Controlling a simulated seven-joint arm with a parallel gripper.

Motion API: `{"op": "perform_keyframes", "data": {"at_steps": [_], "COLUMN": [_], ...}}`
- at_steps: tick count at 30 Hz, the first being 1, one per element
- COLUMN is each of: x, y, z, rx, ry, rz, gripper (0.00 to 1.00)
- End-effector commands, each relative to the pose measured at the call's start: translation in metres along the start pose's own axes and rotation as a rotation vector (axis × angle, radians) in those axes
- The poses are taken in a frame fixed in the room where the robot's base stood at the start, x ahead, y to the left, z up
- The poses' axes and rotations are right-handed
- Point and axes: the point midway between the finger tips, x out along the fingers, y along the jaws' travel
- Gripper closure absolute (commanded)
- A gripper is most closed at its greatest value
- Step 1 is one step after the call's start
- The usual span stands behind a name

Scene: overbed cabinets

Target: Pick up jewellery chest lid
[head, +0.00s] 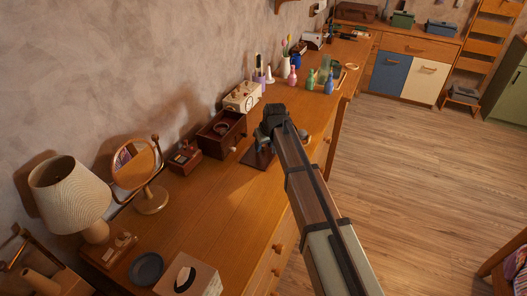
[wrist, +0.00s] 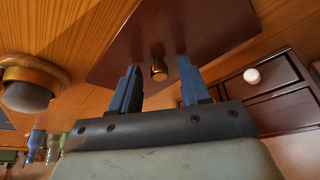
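The jewellery chest lid is a flat dark red-brown panel (head: 258,161) lying on the wooden dresser top, partly hidden by my arm in the head view. In the wrist view the lid (wrist: 215,30) has a small brass knob (wrist: 158,70). My gripper (wrist: 158,66) is open, with one blue finger on each side of the knob and gaps showing between. In the head view my gripper (head: 271,118) is above the lid, its fingers mostly hidden. The open jewellery chest (head: 221,133) is dark, with a pale drawer knob, beside the lid; it also shows in the wrist view (wrist: 275,92).
A round brass-rimmed object (wrist: 30,88) is left of the lid in the wrist view. A cream clock radio (head: 243,96), small wooden box (head: 184,158), mirror (head: 150,200) and lamp (head: 70,190) stand along the wall. The dresser top before the mirror has bare room.

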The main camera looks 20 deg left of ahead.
Motion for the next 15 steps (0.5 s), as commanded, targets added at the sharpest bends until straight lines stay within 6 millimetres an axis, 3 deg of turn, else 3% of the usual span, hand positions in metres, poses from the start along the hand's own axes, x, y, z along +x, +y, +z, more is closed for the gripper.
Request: {"op": "perform_keyframes", "data": {"at_steps": [15], "x": [-0.0002], "y": [0.0001], "z": [0.0001], "rx": [0.000], "ry": [0.000], "rz": [0.000], "gripper": [1.00]}}
